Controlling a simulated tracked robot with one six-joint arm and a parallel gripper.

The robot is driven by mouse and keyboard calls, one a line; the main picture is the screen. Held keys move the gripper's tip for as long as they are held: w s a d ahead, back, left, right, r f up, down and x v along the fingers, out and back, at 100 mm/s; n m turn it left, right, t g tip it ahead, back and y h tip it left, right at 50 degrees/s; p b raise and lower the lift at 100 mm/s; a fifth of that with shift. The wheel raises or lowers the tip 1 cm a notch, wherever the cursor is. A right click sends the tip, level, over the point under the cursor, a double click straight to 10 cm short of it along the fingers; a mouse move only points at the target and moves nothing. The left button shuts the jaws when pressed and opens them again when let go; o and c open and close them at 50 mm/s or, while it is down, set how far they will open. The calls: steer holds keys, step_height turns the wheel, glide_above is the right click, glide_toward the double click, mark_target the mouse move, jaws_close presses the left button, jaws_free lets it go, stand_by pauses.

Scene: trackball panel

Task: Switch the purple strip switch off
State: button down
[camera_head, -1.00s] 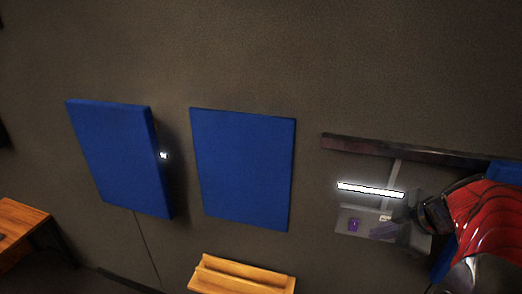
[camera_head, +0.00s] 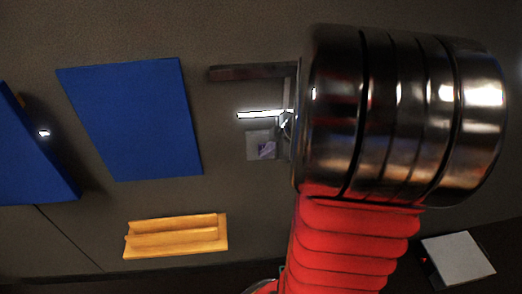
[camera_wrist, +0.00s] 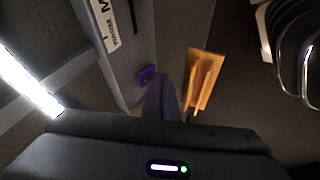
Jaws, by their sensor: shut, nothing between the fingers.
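The purple strip switch (camera_wrist: 147,75) is a small purple block on the grey panel (camera_wrist: 125,50) in the wrist view. In the head view the purple switch (camera_head: 266,149) shows small on the grey panel (camera_head: 254,139) on the wall. My gripper (camera_wrist: 166,82) is shut and empty in the wrist view. Its dark fingertips appear right beside the switch; I cannot tell whether they touch it. In the head view my large metal and red arm covers the right side of the panel and hides the gripper. The switch's on or off position is too small to tell.
A bright light bar (camera_head: 260,114) is above the panel, and it shows at left in the wrist view (camera_wrist: 28,82). A white label (camera_wrist: 105,22) is on the panel. A wooden shelf (camera_head: 176,246) and a blue wall pad (camera_head: 135,120) are to the left.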

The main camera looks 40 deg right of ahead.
steer(key=shift+w+d, duration=0.1)
steer(key=shift+w, duration=0.05)
steer(key=shift+w+d+f, duration=0.1)
steer(key=shift+w+f, duration=0.05)
stand_by(0.4)
steer(key=shift+r, duration=0.8)
